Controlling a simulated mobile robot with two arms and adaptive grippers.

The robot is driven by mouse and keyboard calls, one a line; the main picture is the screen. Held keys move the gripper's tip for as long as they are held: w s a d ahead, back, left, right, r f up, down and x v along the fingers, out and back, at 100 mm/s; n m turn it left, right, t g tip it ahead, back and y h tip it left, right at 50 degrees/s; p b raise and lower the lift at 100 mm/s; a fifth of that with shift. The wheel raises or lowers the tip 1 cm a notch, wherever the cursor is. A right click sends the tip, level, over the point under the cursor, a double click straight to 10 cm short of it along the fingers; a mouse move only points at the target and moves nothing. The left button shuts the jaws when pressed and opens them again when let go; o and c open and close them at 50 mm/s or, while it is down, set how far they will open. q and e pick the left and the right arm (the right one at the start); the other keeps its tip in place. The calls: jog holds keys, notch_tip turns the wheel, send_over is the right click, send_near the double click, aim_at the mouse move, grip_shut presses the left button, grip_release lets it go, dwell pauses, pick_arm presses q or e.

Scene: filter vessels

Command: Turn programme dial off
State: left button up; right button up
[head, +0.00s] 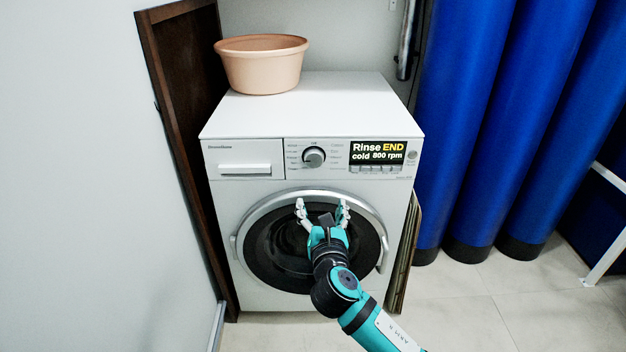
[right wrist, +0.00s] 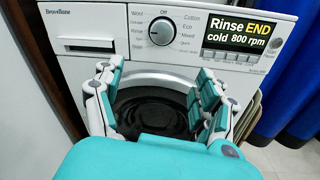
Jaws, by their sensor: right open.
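The programme dial (head: 313,157) is a round silver knob on the front panel of a white washing machine (head: 300,110). In the right wrist view the dial (right wrist: 162,31) has printed labels around it, with "Off" at its top and "Rinse" to its left. Its exact pointing is too small to tell. The display (head: 377,153) reads "Rinse END, cold 800 rpm". My right gripper (head: 322,205) is open and empty, below the dial and in front of the round door, apart from the dial. My left gripper is not in view.
A detergent drawer (head: 245,168) is left of the dial. A terracotta-coloured tub (head: 262,65) stands on the machine's top. A dark wooden panel (head: 185,130) is close on the left. Tall blue cylinders (head: 490,120) stand on the right.

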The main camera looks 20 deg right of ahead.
jog(key=r, duration=0.1)
jog(key=b, duration=0.3)
send_near(314, 162)
jog(key=a+x, duration=0.1)
jog(key=x, duration=0.2)
pick_arm(q)
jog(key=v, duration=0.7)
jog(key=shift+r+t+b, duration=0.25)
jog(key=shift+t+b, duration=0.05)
jog(key=shift+b, duration=0.15)
pick_arm(e)
jog(key=x, duration=0.3)
jog(key=d+x, duration=0.1)
jog(key=x, duration=0.2)
jog(key=shift+w, duration=0.1)
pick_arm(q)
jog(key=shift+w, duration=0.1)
pick_arm(e)
jog(key=c, duration=1.2)
jog(key=shift+o, duration=0.2)
